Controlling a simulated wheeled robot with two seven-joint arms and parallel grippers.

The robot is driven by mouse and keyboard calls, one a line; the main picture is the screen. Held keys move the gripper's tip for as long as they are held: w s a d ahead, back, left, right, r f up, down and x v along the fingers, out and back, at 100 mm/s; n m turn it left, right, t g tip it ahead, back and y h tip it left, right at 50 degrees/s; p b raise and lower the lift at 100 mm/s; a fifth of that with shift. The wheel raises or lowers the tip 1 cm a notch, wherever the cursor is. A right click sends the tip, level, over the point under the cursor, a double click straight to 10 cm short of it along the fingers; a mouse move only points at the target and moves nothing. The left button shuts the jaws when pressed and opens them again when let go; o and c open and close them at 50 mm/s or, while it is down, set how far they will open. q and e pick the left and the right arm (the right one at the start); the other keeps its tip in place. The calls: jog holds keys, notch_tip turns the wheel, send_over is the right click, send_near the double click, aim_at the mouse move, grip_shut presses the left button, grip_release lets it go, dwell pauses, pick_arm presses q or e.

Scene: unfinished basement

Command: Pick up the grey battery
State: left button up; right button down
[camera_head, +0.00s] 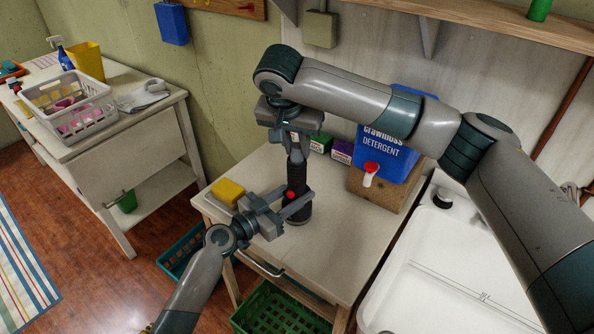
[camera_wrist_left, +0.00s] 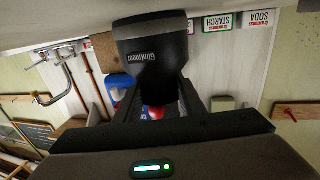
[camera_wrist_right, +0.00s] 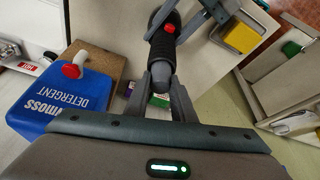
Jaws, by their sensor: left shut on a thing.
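No grey battery shows in any view. A black flashlight (camera_head: 297,172) with a red button stands upright on the white table, its wide head down. My left gripper (camera_head: 296,203) is shut on its lower body; the flashlight head also shows in the left wrist view (camera_wrist_left: 150,50). My right gripper (camera_head: 292,143) points down at the flashlight's upper end. In the right wrist view its fingertips (camera_wrist_right: 161,75) lie on either side of that narrow end. Whether they press on it, I cannot tell. The inside of the flashlight is hidden.
A blue detergent jug (camera_head: 395,150) with a red tap stands on a wooden block behind the flashlight. Small starch and soda boxes (camera_wrist_left: 222,22) stand near the wall. A yellow sponge (camera_head: 228,191) lies at the table's left. A white sink (camera_head: 450,260) adjoins on the right.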

jog(key=shift+r, duration=0.1)
notch_tip(320, 180, up, 18)
dwell(0.8)
dwell(0.3)
pick_arm(q)
jog(key=o, duration=1.3)
jog(key=shift+a, duration=0.1)
jog(key=v, duration=1.1)
jog(key=shift+s+a, duration=0.25)
jog(key=shift+s, duration=0.05)
jog(key=shift+s+a, duration=0.1)
pick_arm(e)
jog(key=shift+a, duration=0.1)
